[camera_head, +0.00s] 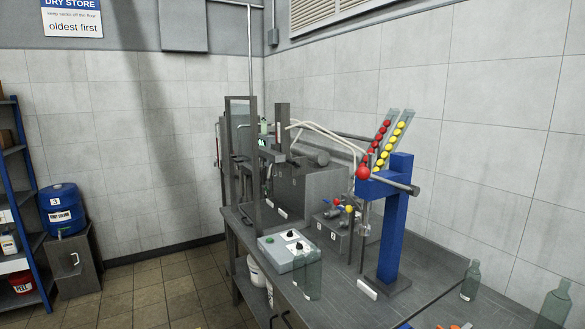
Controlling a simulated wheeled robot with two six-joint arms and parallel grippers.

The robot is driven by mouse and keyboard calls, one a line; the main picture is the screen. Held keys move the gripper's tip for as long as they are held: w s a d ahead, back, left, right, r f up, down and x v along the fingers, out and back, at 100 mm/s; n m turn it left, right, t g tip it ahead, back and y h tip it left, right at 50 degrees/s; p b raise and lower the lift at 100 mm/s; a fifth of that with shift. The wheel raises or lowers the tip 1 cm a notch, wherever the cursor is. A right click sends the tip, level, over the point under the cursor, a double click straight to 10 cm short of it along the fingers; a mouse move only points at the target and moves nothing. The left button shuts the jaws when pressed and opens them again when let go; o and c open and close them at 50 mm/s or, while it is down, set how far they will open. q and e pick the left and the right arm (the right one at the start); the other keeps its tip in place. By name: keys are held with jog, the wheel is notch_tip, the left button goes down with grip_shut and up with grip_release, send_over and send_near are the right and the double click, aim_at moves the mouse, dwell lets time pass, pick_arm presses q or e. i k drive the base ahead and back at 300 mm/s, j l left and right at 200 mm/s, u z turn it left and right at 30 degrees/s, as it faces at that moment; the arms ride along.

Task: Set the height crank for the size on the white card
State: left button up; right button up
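No crank that I can name with certainty shows. A blue column machine (393,225) stands on the grey bench, with a red ball (362,172) at its head and a grey bar (402,186) sticking out to the right. A small white card (367,288) lies at its foot; its writing is too small to read. Another small white label (282,212) is on the front of a grey block further back. Neither of my grippers is in view.
Two sloping chutes hold red and yellow balls (383,155). A blue drum (62,210) and shelf stand left. The tiled floor (150,295) is clear.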

aim_at(297, 166)
jog(key=i+j+z, duration=0.15)
jog(key=j+z, duration=0.2)
jog(key=j, duration=0.2)
jog(key=i+j+z, duration=0.15)
jog(key=j+z, duration=0.15)
jog(key=j, duration=0.3)
jog(key=j+z, duration=0.35)
jog(key=j, duration=0.25)
